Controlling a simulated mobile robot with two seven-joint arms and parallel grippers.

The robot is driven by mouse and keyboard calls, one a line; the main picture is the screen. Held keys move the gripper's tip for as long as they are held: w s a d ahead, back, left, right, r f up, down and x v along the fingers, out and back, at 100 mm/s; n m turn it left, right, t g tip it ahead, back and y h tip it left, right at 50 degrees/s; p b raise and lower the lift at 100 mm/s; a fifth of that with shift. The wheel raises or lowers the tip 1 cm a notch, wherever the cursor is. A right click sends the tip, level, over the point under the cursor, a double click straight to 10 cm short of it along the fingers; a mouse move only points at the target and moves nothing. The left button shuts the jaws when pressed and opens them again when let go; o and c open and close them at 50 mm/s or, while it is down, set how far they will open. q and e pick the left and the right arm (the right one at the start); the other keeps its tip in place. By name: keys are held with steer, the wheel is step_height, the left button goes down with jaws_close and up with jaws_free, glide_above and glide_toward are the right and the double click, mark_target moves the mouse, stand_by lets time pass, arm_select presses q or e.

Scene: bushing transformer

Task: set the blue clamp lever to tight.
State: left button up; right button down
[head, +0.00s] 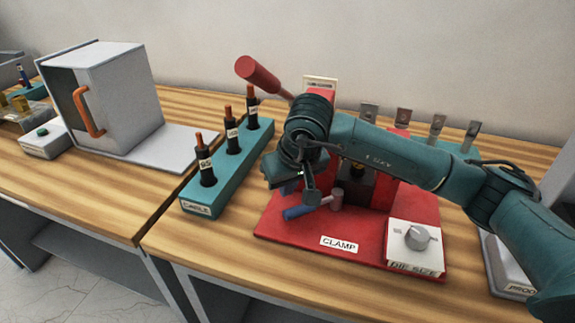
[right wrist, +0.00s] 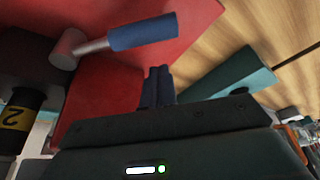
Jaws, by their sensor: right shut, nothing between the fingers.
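The blue clamp lever (head: 304,209) sticks out to the left from a grey-pink pivot post on the red press base (head: 300,234), near the CLAMP label (head: 339,243). In the right wrist view the lever (right wrist: 145,33) points right from its post, with a bare metal shaft between. My right gripper (head: 289,187) is just above and behind the lever. Its dark blue fingers (right wrist: 158,86) are shut together and empty, apart from the lever in the right wrist view. My right arm hides much of the press. My left gripper is not in view.
A red-handled press lever (head: 260,74) rises behind my gripper. A teal rack (head: 199,205) of several dark bottle-like pieces stands left of the base. A DIE SIZE dial (head: 418,237) sits at the right front. A grey box with an orange handle (head: 91,112) stands far left.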

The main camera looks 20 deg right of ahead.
mark_target(310, 210)
steer(key=shift+s+d+f, duration=0.1)
steer(key=shift+s+d, duration=0.05)
steer(key=shift+s, duration=0.45)
steer(key=shift+s+d+f, duration=0.1)
steer(key=shift+s+d, duration=0.05)
steer(key=shift+s, duration=0.45)
steer(key=shift+s+n, duration=0.2)
steer(key=shift+n, duration=0.1)
